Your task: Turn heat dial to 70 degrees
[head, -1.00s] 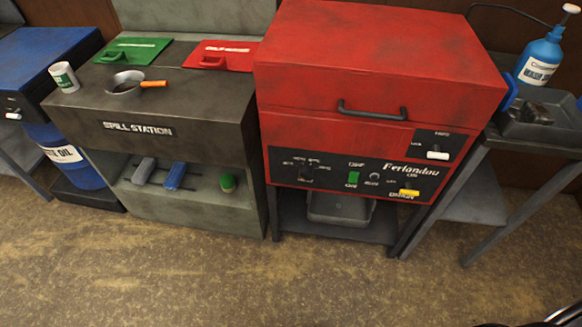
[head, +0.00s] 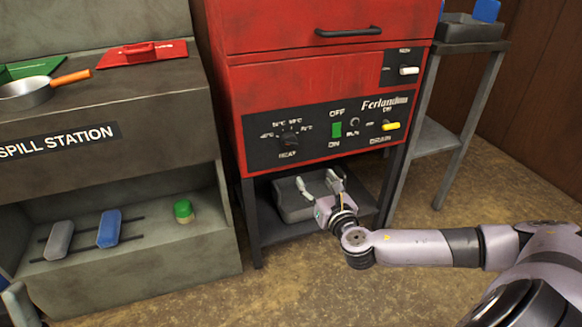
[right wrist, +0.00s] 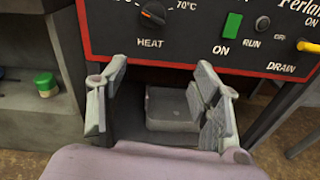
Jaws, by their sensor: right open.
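The heat dial (head: 289,140) is a black knob on the black front panel of the red machine, with temperature marks around it and HEAT below. In the right wrist view the dial (right wrist: 153,12) is at the top, partly cut off, with an orange mark on its left part. The 70°C mark (right wrist: 187,6) is to its right. My right gripper (head: 320,185) is open and empty, in front of the machine below the panel, apart from the dial. In the wrist view its fingers (right wrist: 160,90) are spread wide below the HEAT label. My left gripper is out of view.
A green switch (head: 337,129), a small run knob (head: 355,123) and a yellow drain lever (head: 391,126) sit right of the dial. A white lever (head: 409,70) is above. A grey tray (head: 290,203) lies under the machine. The spill station (head: 100,165) stands to the left.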

